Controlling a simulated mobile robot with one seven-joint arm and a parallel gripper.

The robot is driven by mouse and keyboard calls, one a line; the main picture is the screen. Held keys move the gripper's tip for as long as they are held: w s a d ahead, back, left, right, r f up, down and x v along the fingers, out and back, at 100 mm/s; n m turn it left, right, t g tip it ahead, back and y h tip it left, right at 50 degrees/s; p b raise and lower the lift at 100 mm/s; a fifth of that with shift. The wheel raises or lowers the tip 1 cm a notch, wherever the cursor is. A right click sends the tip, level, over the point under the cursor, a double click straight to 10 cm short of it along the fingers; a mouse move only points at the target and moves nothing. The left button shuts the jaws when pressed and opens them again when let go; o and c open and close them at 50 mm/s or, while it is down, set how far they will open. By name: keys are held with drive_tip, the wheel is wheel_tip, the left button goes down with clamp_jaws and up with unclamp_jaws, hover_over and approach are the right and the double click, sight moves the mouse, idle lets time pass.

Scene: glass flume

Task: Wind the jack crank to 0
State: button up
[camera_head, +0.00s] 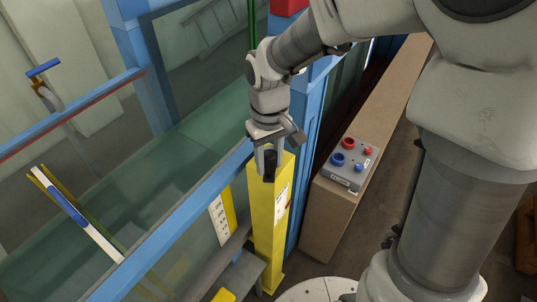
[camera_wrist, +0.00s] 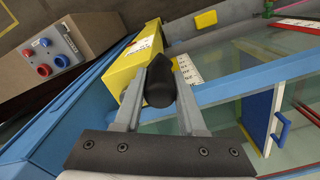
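The jack is a tall yellow column (camera_head: 266,225) beside the flume's blue frame, with a white label on its side. It also shows in the wrist view (camera_wrist: 126,64). The crank's black handle (camera_head: 269,168) is at the top of the column. My gripper (camera_head: 269,160) points down over it, one finger on each side. In the wrist view the handle (camera_wrist: 160,84) fills the space between the fingers (camera_wrist: 165,75), which look closed on it. The crank arm under the handle is mostly hidden. A yellow and white scale plate (camera_head: 222,215) is on the flume side; its marks are too small to read.
A grey control box (camera_head: 346,166) with red and blue knobs sits on a brown cabinet (camera_head: 333,210) to the right. The blue flume rail (camera_head: 185,222) runs along the left of the column. A blue-handled gate (camera_head: 67,205) stands in the flume at left.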

clamp_jaws()
idle(0.9)
